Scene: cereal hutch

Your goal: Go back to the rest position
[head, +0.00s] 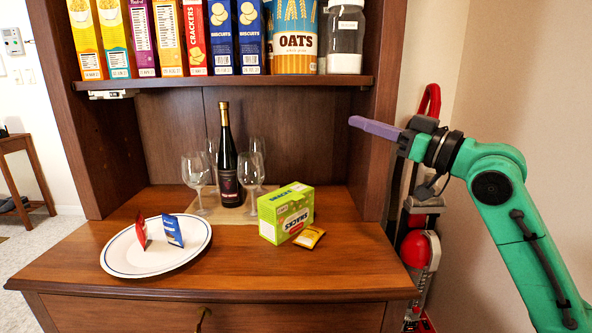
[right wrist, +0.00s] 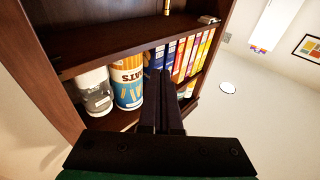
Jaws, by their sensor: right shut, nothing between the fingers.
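My right gripper (head: 372,127) shows in the head view at the right, in front of the hutch's right side panel, with its purple fingers pointing left. Its dark fingers also show in the right wrist view (right wrist: 161,88), lying together with nothing between them. My left gripper is not in view. The wooden hutch (head: 340,265) stands ahead, with a counter below and a shelf (head: 230,82) above. My right gripper is clear of the things on the counter.
On the counter are a white plate (head: 125,262) with a red and a blue packet, a dark bottle (head: 228,165) among wine glasses, a green snacks box (head: 268,226) and a yellow packet (head: 309,237). Several cereal boxes, an oats canister (head: 295,40) and a jar (head: 345,40) fill the shelf.

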